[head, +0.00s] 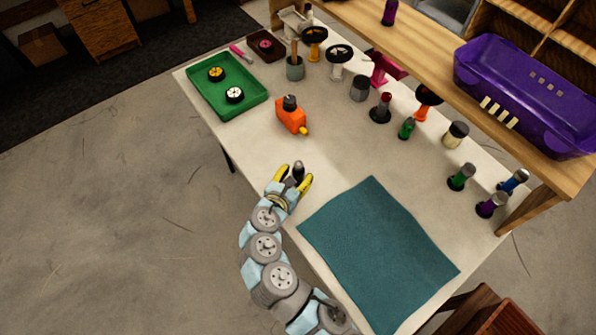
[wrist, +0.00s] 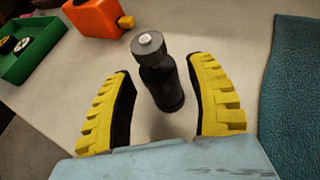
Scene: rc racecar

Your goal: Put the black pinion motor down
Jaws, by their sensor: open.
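The black pinion motor (wrist: 162,82) stands upright on the table in the wrist view, with a grey top and a small pale shaft. It also shows in the head view (head: 298,171) near the table's front left edge. My gripper (head: 293,177) is open around it, with one yellow-and-black finger on each side. In the wrist view my gripper (wrist: 166,95) shows gaps between both fingers and the motor, so it does not appear to touch it.
An orange tool (head: 291,115) lies behind the motor. A green tray (head: 226,88) with two wheels is at the far left. A teal mat (head: 376,255) lies to the right. Several bottles and stands line the back, below a shelf with a purple bin (head: 524,90). The table's middle is clear.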

